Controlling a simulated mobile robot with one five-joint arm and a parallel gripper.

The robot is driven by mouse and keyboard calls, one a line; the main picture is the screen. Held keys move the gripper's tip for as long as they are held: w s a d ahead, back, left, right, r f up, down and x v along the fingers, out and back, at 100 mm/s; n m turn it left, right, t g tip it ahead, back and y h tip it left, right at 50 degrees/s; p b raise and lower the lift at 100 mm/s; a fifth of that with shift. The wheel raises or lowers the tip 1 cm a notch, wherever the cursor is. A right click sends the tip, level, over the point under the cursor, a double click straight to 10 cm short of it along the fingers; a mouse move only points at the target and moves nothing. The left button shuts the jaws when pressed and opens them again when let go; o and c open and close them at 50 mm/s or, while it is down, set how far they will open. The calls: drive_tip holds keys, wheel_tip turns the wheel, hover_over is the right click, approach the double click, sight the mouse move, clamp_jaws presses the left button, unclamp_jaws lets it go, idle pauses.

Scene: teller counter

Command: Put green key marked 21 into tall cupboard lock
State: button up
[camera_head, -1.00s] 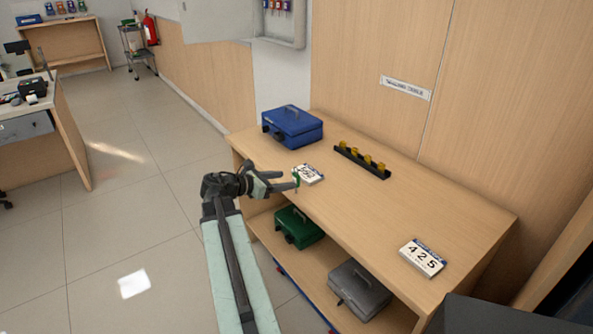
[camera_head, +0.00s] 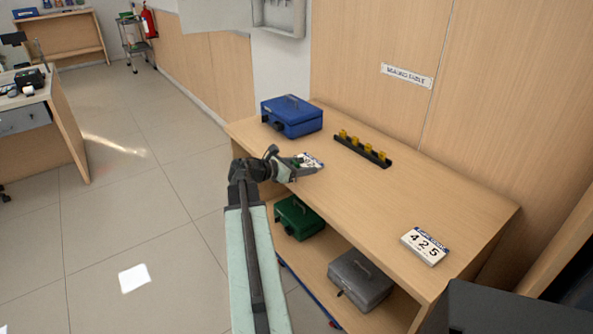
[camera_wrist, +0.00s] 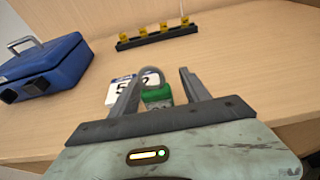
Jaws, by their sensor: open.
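My gripper (camera_head: 304,165) is over the left part of the wooden counter, at the white number card. In the wrist view my gripper (camera_wrist: 160,82) has its two fingers apart. A green key tag (camera_wrist: 157,97) with a grey ring shows between them, closer to the left finger. I cannot tell whether it touches a finger or the counter. In the head view only a bit of green (camera_head: 301,166) shows by the fingers. The number 21 is not readable. No tall cupboard lock can be made out.
A blue cash box (camera_head: 291,118) and a black rack (camera_head: 362,150) with yellow pieces stand behind my gripper. A card marked 425 (camera_head: 425,246) lies at the right. A green box (camera_head: 298,217) and grey box (camera_head: 359,282) sit on the lower shelf. The mid-right counter is clear.

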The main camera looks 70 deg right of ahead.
clamp_jaws()
drive_tip(key=shift+r, duration=0.15)
